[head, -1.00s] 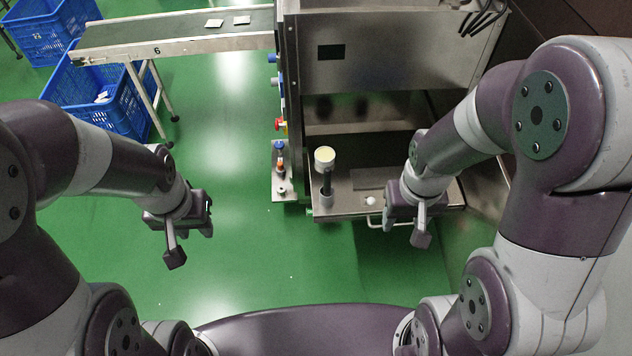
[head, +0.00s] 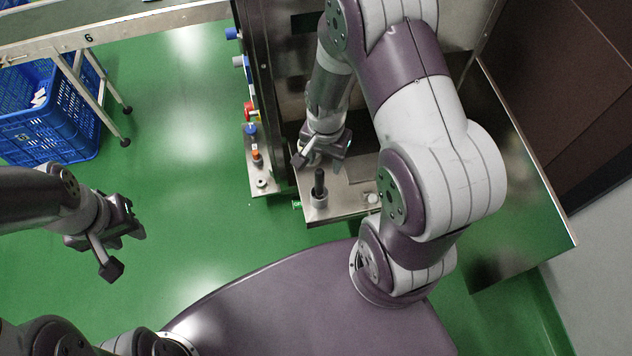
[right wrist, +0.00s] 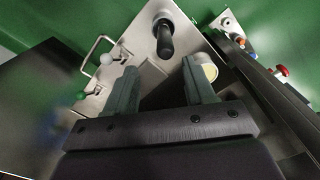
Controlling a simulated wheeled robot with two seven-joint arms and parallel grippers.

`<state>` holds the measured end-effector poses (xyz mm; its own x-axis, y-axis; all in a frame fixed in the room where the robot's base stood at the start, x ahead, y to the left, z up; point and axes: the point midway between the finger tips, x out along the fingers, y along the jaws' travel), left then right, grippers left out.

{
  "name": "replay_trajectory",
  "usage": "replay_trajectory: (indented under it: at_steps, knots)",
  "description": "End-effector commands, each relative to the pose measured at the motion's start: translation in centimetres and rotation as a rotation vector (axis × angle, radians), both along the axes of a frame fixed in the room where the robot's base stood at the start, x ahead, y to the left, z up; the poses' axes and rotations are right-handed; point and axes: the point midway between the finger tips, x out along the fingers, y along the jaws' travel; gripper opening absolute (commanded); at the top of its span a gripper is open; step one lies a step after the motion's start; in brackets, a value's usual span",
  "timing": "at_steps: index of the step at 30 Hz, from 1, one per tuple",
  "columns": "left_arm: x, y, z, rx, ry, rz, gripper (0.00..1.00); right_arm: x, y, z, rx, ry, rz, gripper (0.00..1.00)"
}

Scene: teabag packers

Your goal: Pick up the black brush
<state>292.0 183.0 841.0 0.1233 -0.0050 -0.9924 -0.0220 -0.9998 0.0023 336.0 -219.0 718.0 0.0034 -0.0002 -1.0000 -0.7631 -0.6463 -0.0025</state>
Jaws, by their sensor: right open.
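The black brush (head: 319,182) stands upright in a small metal holder (head: 319,201) on the steel shelf of the machine. It also shows in the right wrist view (right wrist: 165,42), with its handle pointing towards the camera. My right gripper (head: 322,158) is open and empty, just behind the brush in the head view. In the right wrist view its two fingers (right wrist: 160,80) are apart, and the brush is beyond them, not between them. My left gripper (head: 126,250) looks open and empty above the green floor, far left of the brush.
A cream-topped cup (right wrist: 208,70) stands beside the right gripper's finger in the right wrist view. A white knob (head: 371,198) is on the shelf. A control panel (head: 262,175) with buttons is left of the shelf. A blue crate (head: 45,115) and conveyor (head: 130,28) are at left.

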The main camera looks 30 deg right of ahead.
Motion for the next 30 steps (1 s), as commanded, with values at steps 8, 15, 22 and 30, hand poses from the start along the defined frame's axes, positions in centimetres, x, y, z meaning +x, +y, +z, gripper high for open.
replay_trajectory:
  at_steps: [8,15,22,30]
  knots:
    - [0.0,0.0,-1.3,0.0,0.0,0.0,0.36,0.0,0.1,-4.2,0.0,-0.001,0.003,0.54]
    - [0.0,0.0,-2.6,0.0,0.0,0.0,0.36,-0.1,1.2,-8.2,0.0,0.0,0.004,0.54]
    - [0.0,0.0,-2.6,0.0,0.0,0.0,0.36,0.0,1.1,-9.1,0.0,-0.003,0.003,0.54]
    - [0.0,0.0,-2.6,0.0,0.0,0.0,0.36,-0.1,1.1,-9.0,0.0,-0.001,0.004,0.0]
